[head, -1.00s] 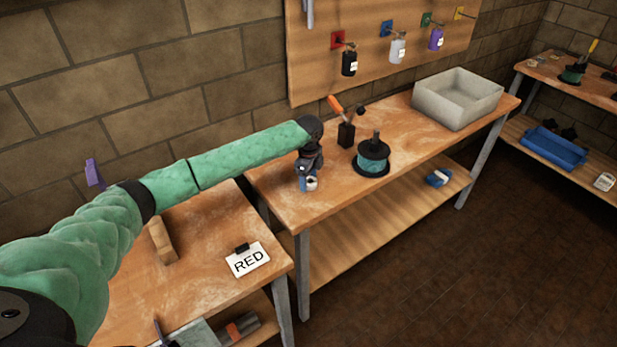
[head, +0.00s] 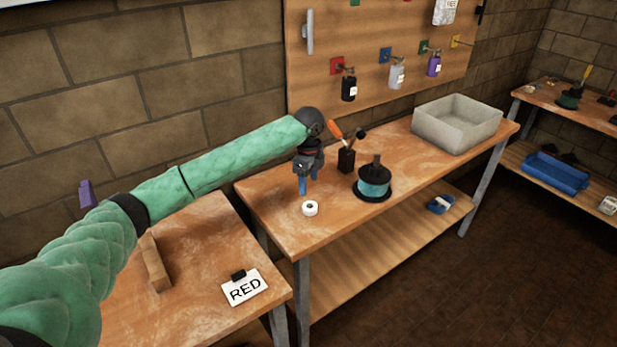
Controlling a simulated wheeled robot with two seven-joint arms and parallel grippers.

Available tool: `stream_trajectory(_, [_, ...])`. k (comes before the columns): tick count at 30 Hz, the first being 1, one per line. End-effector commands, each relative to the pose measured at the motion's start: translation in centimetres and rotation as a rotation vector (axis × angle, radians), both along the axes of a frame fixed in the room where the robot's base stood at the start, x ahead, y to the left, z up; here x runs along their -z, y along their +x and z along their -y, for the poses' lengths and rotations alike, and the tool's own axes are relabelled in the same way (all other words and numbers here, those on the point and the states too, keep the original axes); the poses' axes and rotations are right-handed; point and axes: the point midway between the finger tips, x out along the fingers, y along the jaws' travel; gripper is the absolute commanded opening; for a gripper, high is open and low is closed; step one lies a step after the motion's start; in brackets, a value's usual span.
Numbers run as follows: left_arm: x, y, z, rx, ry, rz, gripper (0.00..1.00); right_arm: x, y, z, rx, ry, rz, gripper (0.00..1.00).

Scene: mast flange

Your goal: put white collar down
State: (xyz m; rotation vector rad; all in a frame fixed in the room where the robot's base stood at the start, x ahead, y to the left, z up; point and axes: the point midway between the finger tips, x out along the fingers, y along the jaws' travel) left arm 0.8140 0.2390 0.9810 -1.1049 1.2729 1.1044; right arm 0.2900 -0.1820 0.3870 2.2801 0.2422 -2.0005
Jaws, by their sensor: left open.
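The white collar (head: 310,208) is a small white ring with a dark hole. It rests on the wooden bench (head: 275,212) near its front left edge. My left gripper (head: 307,188), with blue fingers pointing down, is open just above and behind the collar. A small gap shows between the fingertips and the collar, and nothing is seen in the fingers. My right gripper is not in the view.
Behind the gripper stands a dark holder with tools (head: 346,160). To the right are a teal spool (head: 374,182) and a grey bin (head: 457,122). Bench space around the collar is clear.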

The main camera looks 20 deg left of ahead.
Motion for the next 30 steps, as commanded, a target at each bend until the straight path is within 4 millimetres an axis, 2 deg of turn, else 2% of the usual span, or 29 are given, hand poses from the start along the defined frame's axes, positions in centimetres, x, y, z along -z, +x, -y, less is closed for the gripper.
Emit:
stream_trajectory(6, [-2.2, 0.0, 0.0, -0.001, 0.001, 0.001, 0.61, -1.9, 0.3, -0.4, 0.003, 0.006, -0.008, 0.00])
stream_trajectory(13, [-2.9, 0.0, 0.0, -0.001, 0.000, 0.000, 0.61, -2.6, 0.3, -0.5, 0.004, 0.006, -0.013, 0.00])
stream_trajectory(25, [-3.1, 0.0, 0.0, -0.001, 0.000, 0.000, 0.61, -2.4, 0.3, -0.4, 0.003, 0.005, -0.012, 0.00])
stream_trajectory(30, [-4.6, 0.0, 0.0, -0.001, 0.000, 0.000, 0.61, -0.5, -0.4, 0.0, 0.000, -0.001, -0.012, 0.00])
